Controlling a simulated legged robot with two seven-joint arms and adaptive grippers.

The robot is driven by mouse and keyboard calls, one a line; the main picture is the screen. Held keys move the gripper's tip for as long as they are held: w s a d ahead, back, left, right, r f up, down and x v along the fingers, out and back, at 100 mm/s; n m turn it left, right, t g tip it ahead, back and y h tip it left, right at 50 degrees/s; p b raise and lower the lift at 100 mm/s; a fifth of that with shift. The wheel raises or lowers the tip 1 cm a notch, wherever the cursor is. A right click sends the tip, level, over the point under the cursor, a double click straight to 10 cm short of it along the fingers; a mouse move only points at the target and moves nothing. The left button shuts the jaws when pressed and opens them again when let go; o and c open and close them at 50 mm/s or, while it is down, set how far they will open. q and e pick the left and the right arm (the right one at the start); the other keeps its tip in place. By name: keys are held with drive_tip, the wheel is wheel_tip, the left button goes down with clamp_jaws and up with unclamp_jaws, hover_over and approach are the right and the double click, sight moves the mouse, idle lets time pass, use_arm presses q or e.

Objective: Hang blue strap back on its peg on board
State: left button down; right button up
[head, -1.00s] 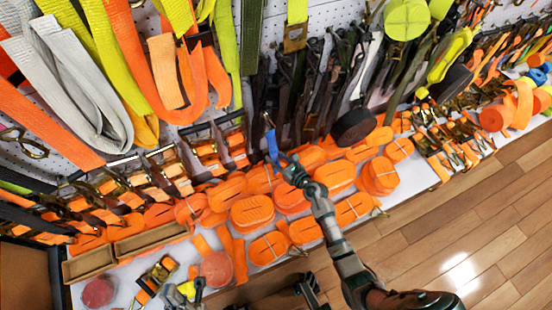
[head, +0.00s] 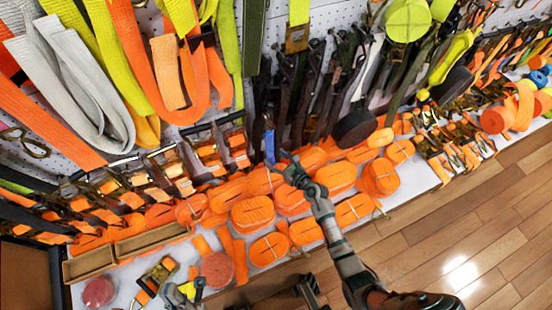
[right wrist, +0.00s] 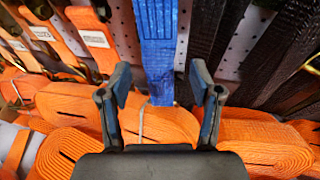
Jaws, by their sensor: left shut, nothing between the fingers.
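The blue strap (head: 269,146) hangs nearly straight down in front of the board (head: 268,42), among dark straps. In the right wrist view the blue strap (right wrist: 158,45) runs up out of the picture, so its top and the peg do not show there. In the head view they are too small to tell. My right gripper (right wrist: 160,95) is open, one finger to each side of the strap's lower end, with visible gaps on both sides. In the head view my right gripper (head: 281,160) is beside the strap's lower end. My left gripper (head: 189,292) is shut and empty at the bottom left.
Coiled orange straps (head: 253,214) crowd the shelf below the blue strap. Dark straps (head: 312,95) hang close on its right. A row of orange straps with metal buckles (head: 180,160) is on the left. The wooden floor (head: 480,220) is clear.

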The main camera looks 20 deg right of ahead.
drive_tip(key=shift+f, duration=0.1)
drive_tip(key=shift+s+d, duration=0.1)
drive_tip(key=shift+s, duration=0.25)
drive_tip(key=v, duration=1.1)
drive_tip(key=shift+s+d, duration=0.1)
drive_tip(key=shift+d, duration=0.05)
